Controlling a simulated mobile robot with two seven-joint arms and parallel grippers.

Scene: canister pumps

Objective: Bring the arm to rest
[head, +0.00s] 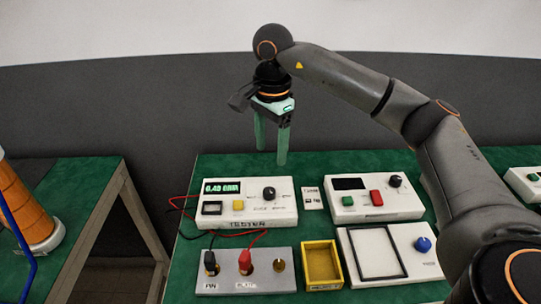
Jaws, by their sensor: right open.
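My right gripper (271,158) hangs from the right arm, which reaches in from the right side of the picture. Its two green fingers point down, spread apart with nothing between them. It is over the back edge of the green bench (330,162), behind the tester (247,212), and appears clear of the devices. How high it is above the bench is hard to tell. My left gripper is out of view.
A box with black and red plugs (246,276), a yellow tray (321,264), a second device (373,203) and a panel with a blue knob (417,243) fill the bench. Red and black leads loop left of the tester. An orange canister (25,205) stands at left.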

